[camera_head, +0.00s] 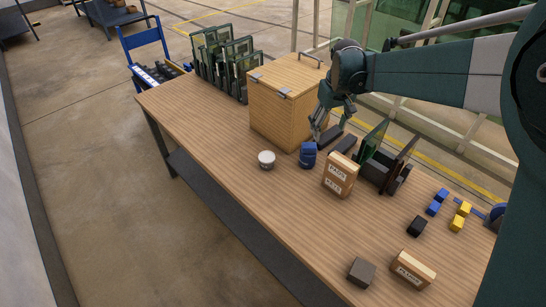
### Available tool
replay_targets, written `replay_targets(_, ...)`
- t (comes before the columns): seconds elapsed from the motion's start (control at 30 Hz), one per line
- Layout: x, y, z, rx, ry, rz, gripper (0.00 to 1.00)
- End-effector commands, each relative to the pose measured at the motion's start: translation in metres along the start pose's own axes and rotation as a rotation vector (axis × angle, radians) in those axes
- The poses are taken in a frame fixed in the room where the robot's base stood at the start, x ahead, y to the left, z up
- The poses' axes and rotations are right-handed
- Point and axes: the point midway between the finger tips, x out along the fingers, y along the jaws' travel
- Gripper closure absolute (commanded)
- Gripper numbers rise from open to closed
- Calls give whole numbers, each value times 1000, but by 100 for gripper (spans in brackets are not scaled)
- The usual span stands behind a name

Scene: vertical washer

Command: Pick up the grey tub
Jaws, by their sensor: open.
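A small round tub (266,159), pale grey to white, stands upright on the wooden table left of a blue container. My gripper (319,127) hangs from the arm with its fingers pointing down. It is open with nothing seen between its fingers. It is to the right of the tub and apart from it, beside the right side of the wooden box. Part of the fingers is hard to make out against the dark things behind.
A wooden box (279,108) stands behind the tub. The blue container (308,155), a labelled carton (341,174) and a dark rack (383,166) stand to the right. More blocks lie at front right. The table (215,123) is clear left of the tub.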

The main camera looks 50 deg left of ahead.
Motion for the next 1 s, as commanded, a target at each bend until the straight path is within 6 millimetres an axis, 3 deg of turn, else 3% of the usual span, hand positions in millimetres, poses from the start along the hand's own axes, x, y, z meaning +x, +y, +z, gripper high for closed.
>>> replay_targets(0.2, 41, -45, -42, -83, -30, -18, 41)
replay_targets(0.6, 119, -136, -100, -229, -86, -48, 41)
replay_targets(0.8, 153, -176, -118, -289, -109, -60, 41)
replay_targets(1.0, 169, -196, -125, -318, -120, -65, 41)
